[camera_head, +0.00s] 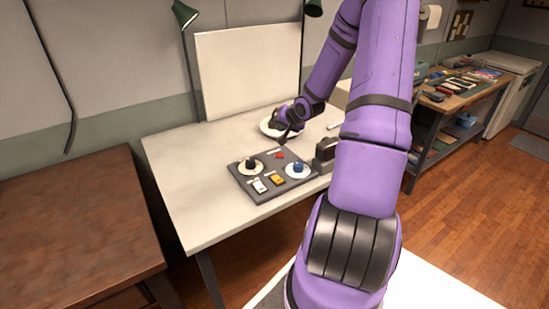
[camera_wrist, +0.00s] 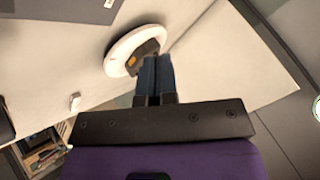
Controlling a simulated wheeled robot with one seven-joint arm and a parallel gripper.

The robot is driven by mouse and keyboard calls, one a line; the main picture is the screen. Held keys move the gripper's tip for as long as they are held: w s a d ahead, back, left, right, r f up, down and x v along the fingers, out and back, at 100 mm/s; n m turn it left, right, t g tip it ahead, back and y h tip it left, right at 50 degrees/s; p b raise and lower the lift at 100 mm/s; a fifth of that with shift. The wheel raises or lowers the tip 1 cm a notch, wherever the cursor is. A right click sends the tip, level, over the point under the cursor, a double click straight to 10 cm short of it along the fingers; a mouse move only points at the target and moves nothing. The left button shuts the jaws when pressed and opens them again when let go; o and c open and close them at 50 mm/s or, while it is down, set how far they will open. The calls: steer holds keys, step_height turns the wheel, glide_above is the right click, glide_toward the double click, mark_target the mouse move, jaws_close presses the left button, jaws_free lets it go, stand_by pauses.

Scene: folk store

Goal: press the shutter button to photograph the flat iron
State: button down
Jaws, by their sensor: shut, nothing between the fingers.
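A dark grey control panel (camera_head: 262,190) lies on the white table. It carries a small red button (camera_head: 280,155), a black knob (camera_head: 251,164) and a blue knob (camera_head: 298,168) on pale discs, a white switch (camera_head: 259,186) and a yellow switch (camera_head: 277,179). The labels are too small to read. My gripper (camera_head: 284,138) is shut and empty, above the table just behind the red button. A white round plate (camera_head: 266,130) stands behind it. In the wrist view, a dark object with an orange spot (camera_wrist: 145,52), perhaps the flat iron, sits on the plate, partly behind my fingers (camera_wrist: 155,60).
A white backdrop board (camera_head: 245,75) stands behind the plate. A dark device (camera_head: 325,152) stands right of the panel, partly behind my arm. Green lamps (camera_head: 184,14) hang above. A brown wooden table (camera_head: 70,220) is at left, a cluttered workbench (camera_head: 455,90) at right.

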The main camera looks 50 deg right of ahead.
mark_target(281, 154)
steer(key=shift+f, duration=4.4)
steer(key=shift+f, duration=0.1)
steer(key=shift+f, duration=0.3)
steer(key=shift+f, duration=0.45)
steer(key=shift+r, duration=0.85)
steer(key=shift+r, duration=0.15)
steer(key=shift+r, duration=2.4)
